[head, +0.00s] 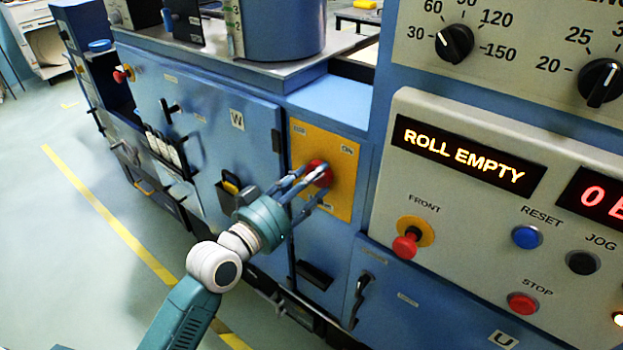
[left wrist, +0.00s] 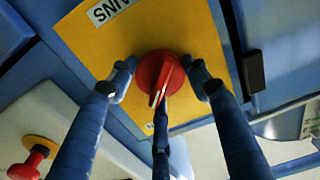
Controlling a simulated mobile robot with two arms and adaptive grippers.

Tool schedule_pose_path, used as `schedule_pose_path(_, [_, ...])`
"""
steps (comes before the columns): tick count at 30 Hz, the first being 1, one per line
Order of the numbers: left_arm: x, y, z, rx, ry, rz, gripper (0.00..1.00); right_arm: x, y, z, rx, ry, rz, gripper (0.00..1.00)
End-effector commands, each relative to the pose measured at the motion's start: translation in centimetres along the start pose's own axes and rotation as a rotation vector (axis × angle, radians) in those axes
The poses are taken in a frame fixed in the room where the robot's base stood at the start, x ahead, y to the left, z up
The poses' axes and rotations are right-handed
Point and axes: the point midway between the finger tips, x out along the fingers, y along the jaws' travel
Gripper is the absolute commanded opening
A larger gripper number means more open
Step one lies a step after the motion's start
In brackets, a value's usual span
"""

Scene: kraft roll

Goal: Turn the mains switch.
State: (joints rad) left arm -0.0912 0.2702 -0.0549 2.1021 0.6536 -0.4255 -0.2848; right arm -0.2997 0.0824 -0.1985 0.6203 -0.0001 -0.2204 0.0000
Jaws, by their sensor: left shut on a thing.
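The mains switch (head: 318,173) is a red rotary knob on a yellow plate (head: 342,180) with an "ON" label at its upper right. The plate is set in the blue machine front. My left gripper (head: 308,180) reaches it from the lower left, with its fingers shut on the knob. In the left wrist view the red knob (left wrist: 159,76) sits between the fingertips of my left gripper (left wrist: 160,82), in front of the yellow plate (left wrist: 190,35). The fingers partly cover the knob and plate in the head view. My right gripper is not in view.
A grey panel to the right carries a "ROLL EMPTY" display (head: 466,156), a red FRONT button (head: 406,245), a blue RESET button (head: 527,237) and a red STOP button (head: 522,303). A black handle (head: 361,291) sits below the plate. Open floor lies at left.

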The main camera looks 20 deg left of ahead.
Motion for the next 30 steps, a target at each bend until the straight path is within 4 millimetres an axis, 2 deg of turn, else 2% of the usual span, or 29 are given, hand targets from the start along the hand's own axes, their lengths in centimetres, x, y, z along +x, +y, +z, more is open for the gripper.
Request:
schedule_pose_path(1, [-0.1,0.1,0.9,-0.012,-0.020,0.003,0.22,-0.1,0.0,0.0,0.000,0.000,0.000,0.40])
schedule_pose_path(14, [-0.1,0.3,0.9,-0.166,-0.026,0.003,0.22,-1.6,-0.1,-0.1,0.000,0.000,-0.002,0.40])
schedule_pose_path(30, [-0.1,0.5,0.9,-0.667,-0.027,-0.001,0.22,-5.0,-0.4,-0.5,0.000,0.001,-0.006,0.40])
